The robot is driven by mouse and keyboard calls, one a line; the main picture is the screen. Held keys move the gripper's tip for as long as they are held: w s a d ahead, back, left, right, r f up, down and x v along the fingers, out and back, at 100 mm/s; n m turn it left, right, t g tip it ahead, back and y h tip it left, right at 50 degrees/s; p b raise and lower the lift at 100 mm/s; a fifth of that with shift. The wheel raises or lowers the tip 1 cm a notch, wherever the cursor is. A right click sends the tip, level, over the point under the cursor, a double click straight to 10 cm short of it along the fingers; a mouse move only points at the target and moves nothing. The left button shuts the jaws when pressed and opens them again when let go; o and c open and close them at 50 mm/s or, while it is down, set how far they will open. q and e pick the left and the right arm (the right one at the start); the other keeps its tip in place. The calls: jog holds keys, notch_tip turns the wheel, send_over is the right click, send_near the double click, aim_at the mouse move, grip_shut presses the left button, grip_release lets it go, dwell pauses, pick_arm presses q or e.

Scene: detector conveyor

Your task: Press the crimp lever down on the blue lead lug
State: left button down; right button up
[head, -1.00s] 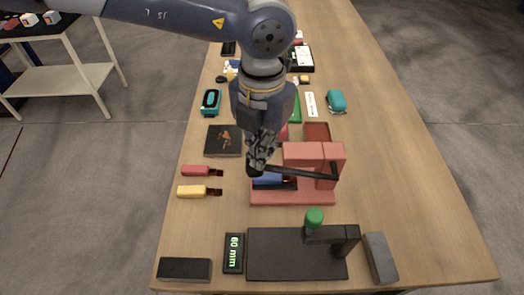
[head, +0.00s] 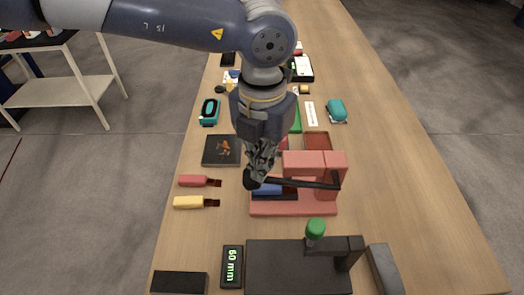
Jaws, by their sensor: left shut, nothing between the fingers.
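The red crimp press (head: 328,168) stands on the table, with its black crimp lever (head: 312,185) running leftward from the upright. The lever lies nearly level, its dark knob end (head: 250,184) at the left. The blue lead (head: 267,189) lies in the press under the lever; its lug is largely hidden by the lever. My left gripper (head: 257,174) is shut and empty, pointing down at the lever's knob end. Its fingertips appear to touch the knob from above; the exact contact is hard to see. My right gripper is not in view.
A red lead (head: 194,181) and a yellow lead (head: 190,202) lie left of the press. A dark box (head: 221,150) lies behind left.

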pick_arm(q)
notch_tip(320, 180, up, 9)
jog(key=p, duration=0.4)
jog(key=shift+a, duration=0.15)
dwell(0.5)
